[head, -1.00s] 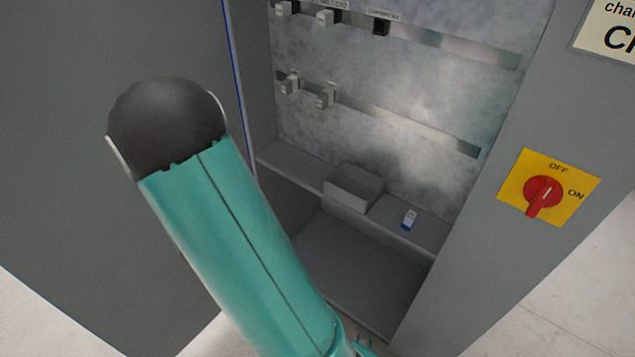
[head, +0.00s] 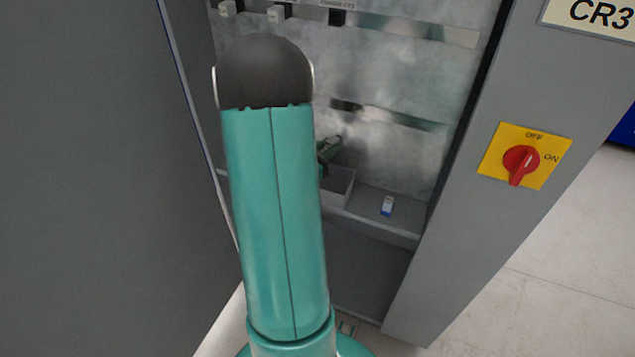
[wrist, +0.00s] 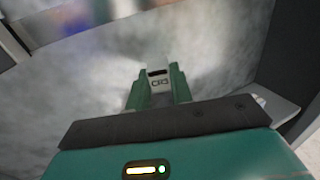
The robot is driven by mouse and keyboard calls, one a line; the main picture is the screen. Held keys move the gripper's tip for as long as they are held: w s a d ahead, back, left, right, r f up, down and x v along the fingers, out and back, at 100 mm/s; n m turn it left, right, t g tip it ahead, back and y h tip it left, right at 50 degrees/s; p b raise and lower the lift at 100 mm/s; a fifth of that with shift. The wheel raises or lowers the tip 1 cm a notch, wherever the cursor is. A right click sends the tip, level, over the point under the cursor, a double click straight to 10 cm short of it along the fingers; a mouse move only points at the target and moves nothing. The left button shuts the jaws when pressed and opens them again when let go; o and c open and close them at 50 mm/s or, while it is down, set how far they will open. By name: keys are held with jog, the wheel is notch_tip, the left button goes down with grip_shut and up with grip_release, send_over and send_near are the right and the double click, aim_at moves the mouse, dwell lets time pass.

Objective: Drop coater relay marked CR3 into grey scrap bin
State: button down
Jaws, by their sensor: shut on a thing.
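My gripper (wrist: 158,80) is shut on a pale relay (wrist: 158,86) with a dark top, marked CR3, held between its two green fingers in the wrist view. In the head view my gripper (head: 330,149) shows partly, past my arm, inside the cabinet. There it appears above a grey open-topped box (head: 343,190), which fits the grey scrap bin and sits on the cabinet ledge. My arm hides the box's left part. I cannot tell the height of the relay above the box.
A small blue and white item (head: 387,206) lies on the ledge right of the box. Rails (head: 400,25) with several devices cross the back panel. A red switch (head: 521,160) on a yellow plate is on the right cabinet frame. The grey door (head: 100,180) stands at left.

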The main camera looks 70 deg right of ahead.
jog(key=f, duration=0.6)
jog(key=shift+s, duration=0.25)
jog(key=c, duration=1.2)
grip_release()
jog(key=shift+o, duration=0.2)
jog(key=shift+w+a, duration=0.1)
jog(key=v, duration=1.3)
jog(key=shift+a, duration=0.3)
jog(key=shift+w+r, duration=0.15)
